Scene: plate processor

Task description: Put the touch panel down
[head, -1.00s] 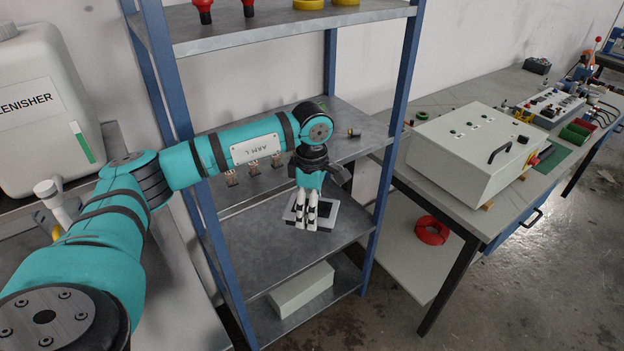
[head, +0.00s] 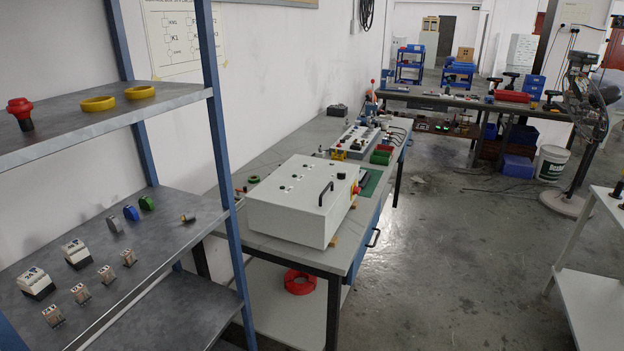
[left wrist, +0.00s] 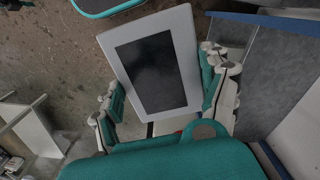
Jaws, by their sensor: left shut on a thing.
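The touch panel (left wrist: 152,68) has a light grey frame and a dark screen. It fills the middle of the left wrist view. My left gripper (left wrist: 163,78) is shut on the touch panel, with a finger at each of its long sides. The panel is held up in the air, with floor showing behind it. Neither the panel nor my left gripper shows in the head view. My right gripper is not in view.
In the head view, a blue-posted shelf rack (head: 230,170) at left holds several small parts. A workbench (head: 250,240) beside it carries a large white control box (head: 290,210). A red coil (head: 299,282) lies beneath. Open floor (head: 440,260) spreads right.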

